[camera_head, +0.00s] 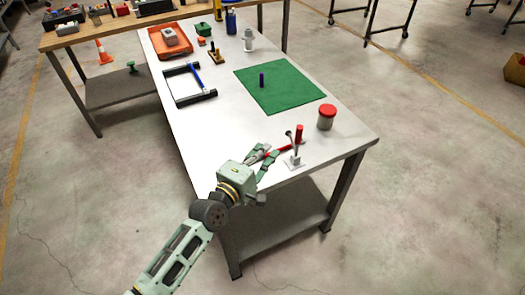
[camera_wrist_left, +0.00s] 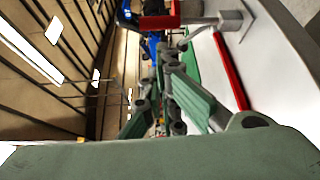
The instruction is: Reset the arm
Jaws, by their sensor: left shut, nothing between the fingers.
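My left arm comes in from the lower left in the head view. Its green-grey left gripper (camera_head: 268,155) is over the near edge of the white-topped table, beside a small metal clamp with red handles (camera_head: 297,140). The gripper is shut and holds nothing. In the wrist view the gripper fingers (camera_wrist_left: 172,75) point away from the camera, and the clamp (camera_wrist_left: 232,22) with its red bar is to their right. I cannot tell whether the fingers touch the clamp. My right gripper is not in view.
A wooden bench stands behind.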

